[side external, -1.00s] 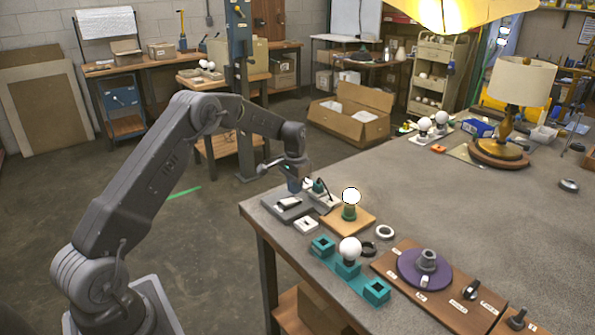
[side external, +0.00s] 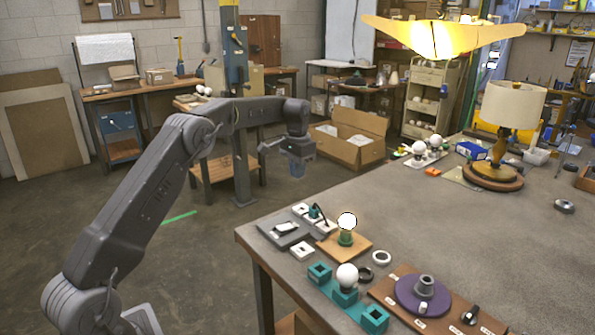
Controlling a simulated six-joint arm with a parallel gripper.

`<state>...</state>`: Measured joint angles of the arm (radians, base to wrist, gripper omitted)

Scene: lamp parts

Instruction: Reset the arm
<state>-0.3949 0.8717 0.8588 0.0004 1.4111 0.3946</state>
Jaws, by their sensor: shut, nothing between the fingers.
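Beside that is a grey plate (side external: 283,233) with a white rocker switch. The fingertips are small and hard to make out at this distance.
A teal rack (side external: 345,297) holds a white bulb (side external: 347,275) near the front edge. A purple disc (side external: 421,294) lies on a brown board. A table lamp (side external: 508,125) stands at the far right. The bench middle is clear.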

